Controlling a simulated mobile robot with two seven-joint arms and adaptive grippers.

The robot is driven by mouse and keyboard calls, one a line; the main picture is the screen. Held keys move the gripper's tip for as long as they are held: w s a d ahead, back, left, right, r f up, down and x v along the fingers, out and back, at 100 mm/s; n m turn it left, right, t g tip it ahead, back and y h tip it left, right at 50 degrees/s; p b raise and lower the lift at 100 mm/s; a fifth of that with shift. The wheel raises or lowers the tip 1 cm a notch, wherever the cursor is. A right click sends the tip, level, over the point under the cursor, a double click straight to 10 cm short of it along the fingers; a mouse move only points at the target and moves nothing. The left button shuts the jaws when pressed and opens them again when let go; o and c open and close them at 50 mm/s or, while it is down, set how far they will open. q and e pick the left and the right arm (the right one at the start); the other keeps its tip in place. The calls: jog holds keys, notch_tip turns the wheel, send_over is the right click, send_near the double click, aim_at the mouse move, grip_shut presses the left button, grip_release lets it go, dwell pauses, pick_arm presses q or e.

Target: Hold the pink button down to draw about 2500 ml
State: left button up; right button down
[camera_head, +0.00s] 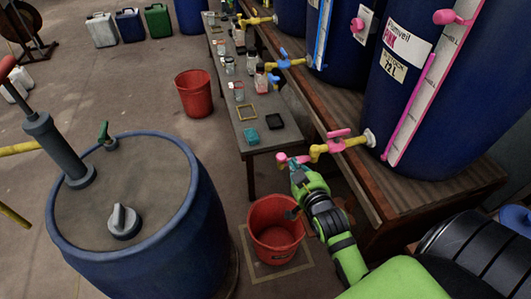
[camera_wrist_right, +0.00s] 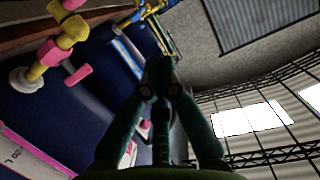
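A yellow tap (camera_head: 318,151) with a pink lever (camera_head: 340,133) juts from the blue vat labelled pink (camera_head: 395,110). Its outer end carries a pink button-like piece (camera_head: 283,158). In the right wrist view the tap (camera_wrist_right: 52,54) and a pink end piece (camera_wrist_right: 72,4) are at upper left. My right gripper (camera_head: 295,168) is just below the tap's end; I cannot tell whether it touches. Its fingers (camera_wrist_right: 158,68) are together, with nothing seen between them. A red bucket (camera_head: 275,243) stands on the floor below; no liquid stream is visible. My left gripper is not in view.
The vat stands on a wooden bench (camera_head: 385,205). A narrow table (camera_head: 262,133) with jars stands behind. A large blue drum (camera_head: 120,250) with a pump fills the left front. Another red bucket (camera_head: 194,95) is farther back.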

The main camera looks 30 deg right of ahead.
jog(key=shift+r, duration=0.15)
send_over(283, 155)
jog(key=s+a, duration=0.2)
notch_tip(283, 155, down, 2)
jog(key=shift+w+d+f, duration=0.1)
jog(key=shift+d+f, duration=0.1)
jog(key=shift+f, duration=0.95)
jog(key=shift+d+f, duration=0.15)
jog(key=shift+f, duration=0.95)
